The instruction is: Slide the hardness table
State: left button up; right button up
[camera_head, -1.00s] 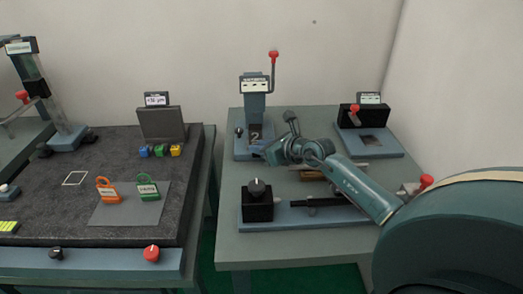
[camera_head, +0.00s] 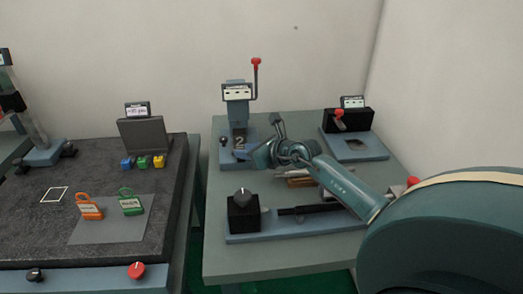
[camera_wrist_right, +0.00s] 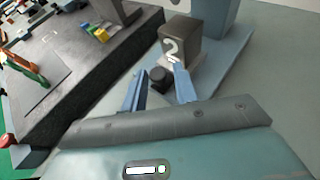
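The hardness tester (camera_head: 238,112) stands at the back left of the right-hand table, with a red-tipped lever beside its head. A dark block marked "2" (camera_head: 240,142) sits on its blue base and also shows in the right wrist view (camera_wrist_right: 180,44). A black knob (camera_wrist_right: 158,79) is beside the block. My right gripper (camera_head: 258,154) is just in front of the tester's base. In the right wrist view its blue fingers (camera_wrist_right: 159,88) are apart, with the knob seen between their tips; contact cannot be told. My left gripper is not in view.
A blue fixture (camera_head: 290,221) with a black knob lies in front of my right arm. Another device with a red handle (camera_head: 340,118) stands at the back right. The left bench (camera_head: 110,235) holds orange and green tags and small coloured blocks.

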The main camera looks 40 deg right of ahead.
jog(key=v, duration=1.2)
jog(key=shift+s+r+b, duration=0.15)
jog(key=shift+s+b, duration=0.1)
jog(key=shift+b, duration=0.2)
jog(key=shift+d, duration=0.1)
